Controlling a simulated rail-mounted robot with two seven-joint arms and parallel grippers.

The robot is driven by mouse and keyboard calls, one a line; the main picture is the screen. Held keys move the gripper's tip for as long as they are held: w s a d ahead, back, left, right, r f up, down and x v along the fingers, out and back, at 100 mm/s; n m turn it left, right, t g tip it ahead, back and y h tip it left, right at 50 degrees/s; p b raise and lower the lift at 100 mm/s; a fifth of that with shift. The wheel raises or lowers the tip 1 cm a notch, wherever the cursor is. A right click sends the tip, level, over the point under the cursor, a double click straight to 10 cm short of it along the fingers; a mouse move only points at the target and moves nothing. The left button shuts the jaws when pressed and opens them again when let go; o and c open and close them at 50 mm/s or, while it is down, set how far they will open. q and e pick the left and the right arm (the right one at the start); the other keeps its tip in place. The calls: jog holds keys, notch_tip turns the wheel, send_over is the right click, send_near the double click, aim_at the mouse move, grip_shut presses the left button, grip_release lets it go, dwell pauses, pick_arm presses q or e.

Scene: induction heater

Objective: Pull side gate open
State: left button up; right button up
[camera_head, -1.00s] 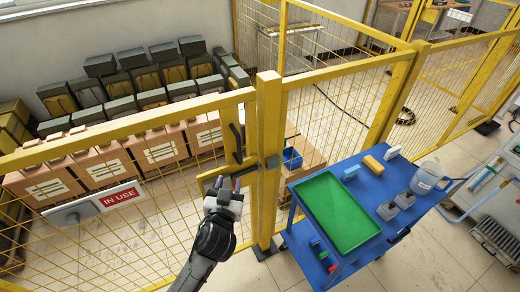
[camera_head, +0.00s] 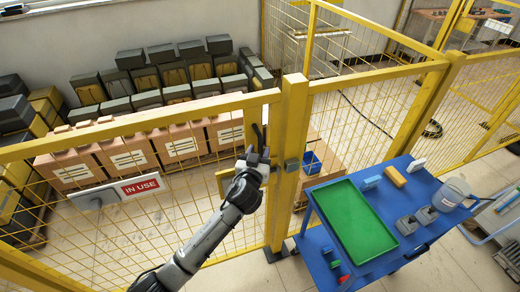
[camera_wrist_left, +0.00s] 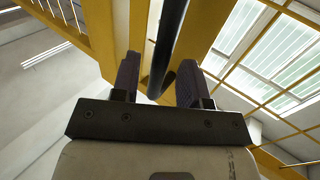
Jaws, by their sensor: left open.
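The side gate (camera_head: 130,122) is a yellow frame with wire mesh and an "IN USE" sign (camera_head: 141,186). Its right end stands against a yellow post (camera_head: 288,130), with a dark latch block (camera_head: 291,165) there, and it looks closed. A black bar handle (camera_head: 259,134) is near that end; it also shows in the left wrist view (camera_wrist_left: 168,40). My left gripper (camera_head: 254,154) is at the handle, covering its lower part. In the left wrist view its fingers (camera_wrist_left: 158,82) are apart, with the bar between them in the picture; contact cannot be told. My right gripper is out of view.
A blue cart (camera_head: 325,245) with a green tray (camera_head: 355,220) and a clear jug (camera_head: 450,194) stands right of the post. Cardboard boxes (camera_head: 128,158) and dark bins lie behind the gate. Floor shows between gate and cart.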

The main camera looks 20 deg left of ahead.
pick_arm(q)
jog(key=shift+w+a, duration=0.1)
jog(key=shift+w, duration=0.75)
grip_shut()
